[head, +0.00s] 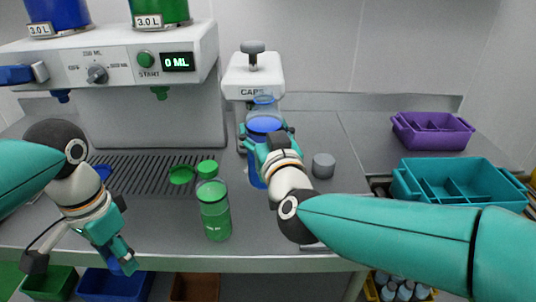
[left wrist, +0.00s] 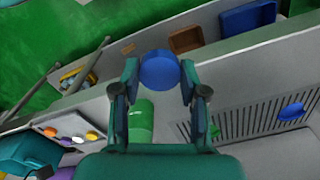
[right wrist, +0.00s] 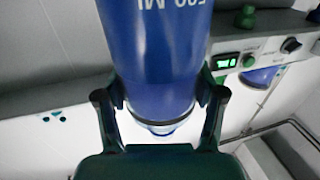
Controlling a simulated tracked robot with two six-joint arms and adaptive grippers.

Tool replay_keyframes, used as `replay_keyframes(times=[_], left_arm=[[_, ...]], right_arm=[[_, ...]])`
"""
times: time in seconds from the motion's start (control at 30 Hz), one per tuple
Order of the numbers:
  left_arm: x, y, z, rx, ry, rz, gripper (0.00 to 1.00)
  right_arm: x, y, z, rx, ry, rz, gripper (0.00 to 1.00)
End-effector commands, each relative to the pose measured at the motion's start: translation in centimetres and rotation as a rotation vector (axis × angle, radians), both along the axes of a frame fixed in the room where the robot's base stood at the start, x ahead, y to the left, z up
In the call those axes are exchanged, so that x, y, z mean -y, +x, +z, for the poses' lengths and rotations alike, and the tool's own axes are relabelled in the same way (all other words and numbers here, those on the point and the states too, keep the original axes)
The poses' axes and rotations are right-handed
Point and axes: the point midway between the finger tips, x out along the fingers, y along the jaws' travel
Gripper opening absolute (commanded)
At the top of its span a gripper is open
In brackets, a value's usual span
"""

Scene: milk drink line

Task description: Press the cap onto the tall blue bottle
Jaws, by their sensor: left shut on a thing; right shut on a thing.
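The tall blue bottle (head: 264,125) stands upright in front of the white caps unit, with a clear neck at its top. My right gripper (head: 262,150) is shut around the bottle; the bottle fills the space between the fingers in the right wrist view (right wrist: 165,70). My left gripper (head: 122,258) is low at the table's front edge, to the left of the bottle and well apart from it. It is shut on a round blue cap (left wrist: 160,70), seen face-on in the left wrist view; in the head view the cap is mostly hidden by the fingers.
A green bottle (head: 215,212) stands between my arms. A green cap (head: 207,168), a green disc (head: 181,175) and a blue disc (left wrist: 291,111) lie near the drip grate. A grey cylinder (head: 323,166) stands right of the bottle. Purple (head: 432,134) and teal (head: 459,183) crates are at right.

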Motion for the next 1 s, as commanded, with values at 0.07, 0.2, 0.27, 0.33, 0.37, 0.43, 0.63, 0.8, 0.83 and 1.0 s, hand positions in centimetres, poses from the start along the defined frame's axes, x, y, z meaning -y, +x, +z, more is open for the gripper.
replay_keyframes(times=[0.07,0.2,0.27,0.33,0.37,0.43,0.63,0.8,0.83,1.0], left_arm=[[0.0,0.0,0.6,0.0,0.0,0.0,0.29],[0.0,0.0,1.0,0.0,0.0,0.0,0.29],[0.0,0.0,1.1,0.0,0.0,0.0,0.29],[0.0,0.0,1.1,0.0,0.0,0.0,0.29],[0.0,0.0,1.1,0.0,0.0,0.0,0.29],[0.0,0.0,1.1,0.0,0.0,0.0,0.29],[0.0,0.0,1.1,0.0,0.0,0.0,0.29],[0.0,0.0,1.1,0.0,0.0,0.0,0.29],[0.0,0.0,1.1,0.0,0.0,0.0,0.29],[0.0,0.0,1.1,0.0,0.0,0.0,0.29]], right_arm=[[0.0,0.0,2.0,0.007,0.003,0.0,0.07],[0.0,0.0,3.4,0.004,0.003,-0.001,0.07],[0.0,0.0,3.8,0.005,0.001,-0.001,0.07],[0.0,0.0,4.0,0.006,0.001,-0.001,0.07],[0.0,0.0,4.1,0.005,0.002,-0.001,0.07],[0.0,0.0,4.1,0.005,0.002,-0.001,0.07],[0.1,0.0,4.0,0.005,0.001,-0.001,0.07],[0.1,0.0,4.0,0.005,0.001,-0.002,0.5],[0.1,0.0,4.0,0.005,0.001,-0.001,0.45],[0.0,0.0,4.0,0.004,0.001,-0.001,0.17]])
